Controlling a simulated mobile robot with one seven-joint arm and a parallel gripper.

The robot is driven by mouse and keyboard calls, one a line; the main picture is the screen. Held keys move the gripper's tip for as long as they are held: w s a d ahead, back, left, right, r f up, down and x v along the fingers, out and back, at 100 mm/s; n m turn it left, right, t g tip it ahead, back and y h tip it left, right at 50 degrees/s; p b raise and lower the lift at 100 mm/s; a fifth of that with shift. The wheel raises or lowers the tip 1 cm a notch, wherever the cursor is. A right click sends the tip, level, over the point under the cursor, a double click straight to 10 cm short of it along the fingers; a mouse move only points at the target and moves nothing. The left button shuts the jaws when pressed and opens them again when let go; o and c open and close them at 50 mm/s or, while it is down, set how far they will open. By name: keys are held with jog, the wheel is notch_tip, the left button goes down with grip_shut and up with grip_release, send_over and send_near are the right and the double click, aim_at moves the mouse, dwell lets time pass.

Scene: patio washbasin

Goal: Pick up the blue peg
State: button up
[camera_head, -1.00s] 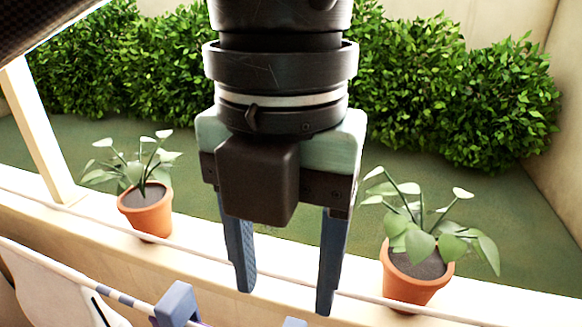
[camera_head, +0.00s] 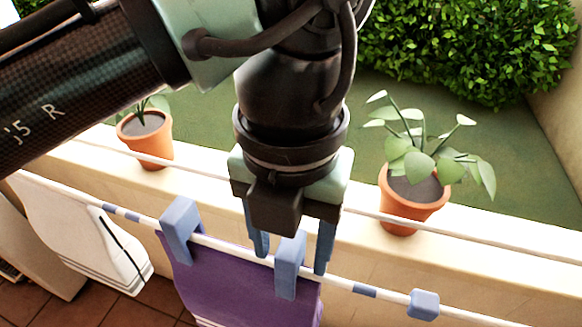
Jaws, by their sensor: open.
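A blue peg (camera_head: 290,266) straddles a white line above a hanging purple towel (camera_head: 240,275). My gripper (camera_head: 291,258) points down at this peg, with its blue-grey fingers open. In the picture, one finger is on each side of the peg, with a gap on both sides; I cannot tell the exact depth. A second blue peg (camera_head: 180,232) sits on the same line at the towel's left end. A smaller blue block (camera_head: 423,304) is on the line at the right; I cannot tell if it is a peg too.
A white cloth (camera_head: 85,235) with a dark stripe hangs at the left. A second thin line runs behind, along the pale wall top (camera_head: 390,250). Potted plants stand there at the left (camera_head: 150,140) and right (camera_head: 412,205). Tiled floor (camera_head: 120,310) shows below.

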grip_shut()
dwell(0.3)
